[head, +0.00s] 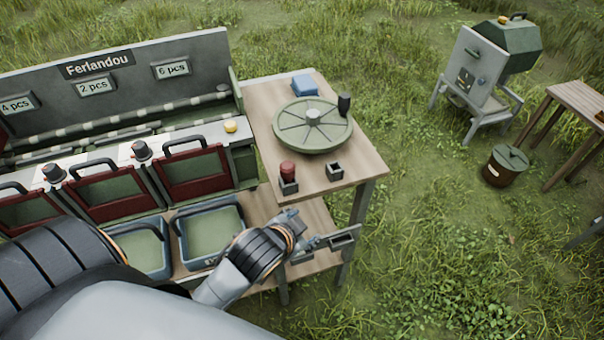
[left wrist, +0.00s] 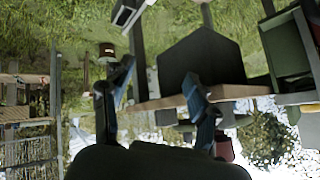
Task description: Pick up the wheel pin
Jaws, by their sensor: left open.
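A small red-topped pin (head: 288,169) stands upright in a square dark holder (head: 288,186) at the table's front left corner. A dark cylindrical peg (head: 344,103) stands at the right rim of the round green wheel (head: 313,125). I cannot tell for certain which of these is the wheel pin. My left gripper (head: 312,246) is open, in front of and below the tabletop edge, apart from the pin. In the left wrist view its two fingers (left wrist: 160,85) are spread with nothing held between them. My right gripper is not in view.
A second square holder (head: 334,172), seemingly empty, sits at the table's front edge. A blue block (head: 305,85) lies behind the wheel. Blue bins (head: 212,232) stand on the lower shelf at left. A dark bucket (head: 505,166) stands on the grass at right.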

